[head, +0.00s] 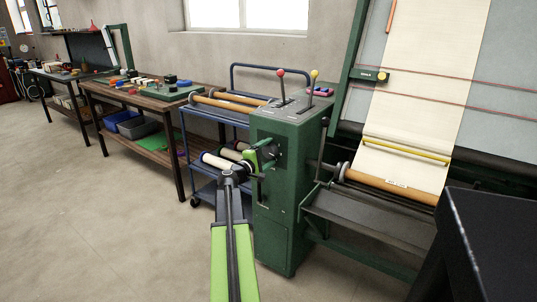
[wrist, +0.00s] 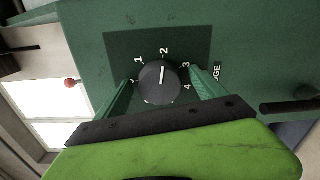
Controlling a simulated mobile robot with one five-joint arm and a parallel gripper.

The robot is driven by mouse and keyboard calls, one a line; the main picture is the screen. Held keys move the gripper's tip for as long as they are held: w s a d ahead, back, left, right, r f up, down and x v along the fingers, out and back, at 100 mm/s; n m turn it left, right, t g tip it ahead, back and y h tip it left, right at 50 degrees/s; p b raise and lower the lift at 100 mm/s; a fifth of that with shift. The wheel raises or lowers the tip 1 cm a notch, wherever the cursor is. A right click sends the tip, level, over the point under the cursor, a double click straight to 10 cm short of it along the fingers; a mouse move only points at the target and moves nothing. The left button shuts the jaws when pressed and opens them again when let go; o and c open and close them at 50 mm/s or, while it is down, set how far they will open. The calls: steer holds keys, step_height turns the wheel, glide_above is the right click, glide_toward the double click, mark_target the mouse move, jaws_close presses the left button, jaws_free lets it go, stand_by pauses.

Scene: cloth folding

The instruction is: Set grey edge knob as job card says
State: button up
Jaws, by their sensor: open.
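The grey edge knob (wrist: 158,86) is a dark round dial on a dark plate on the green cabinet. Its white pointer line points at about the 2. The marks 1, 2, 3 and 4 show around it, and part of an "EDGE" label (wrist: 217,72) shows at right. My gripper (wrist: 161,79) is open, with one green finger on each side of the knob; I cannot tell whether they touch it. In the head view my gripper (head: 256,157) is at the cabinet's front face and partly hides the knob. I cannot make out a job card.
The green machine cabinet (head: 278,215) carries levers with red and yellow knobs. A cloth web (head: 420,85) and wooden roller (head: 390,187) stand at right. A blue cart (head: 204,165) with rolls and a workbench (head: 95,88) are at left. The floor at front left is clear.

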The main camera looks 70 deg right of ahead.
steer(key=shift+a, duration=0.1)
steer(key=v, duration=1.7)
steer(key=shift+a, duration=0.1)
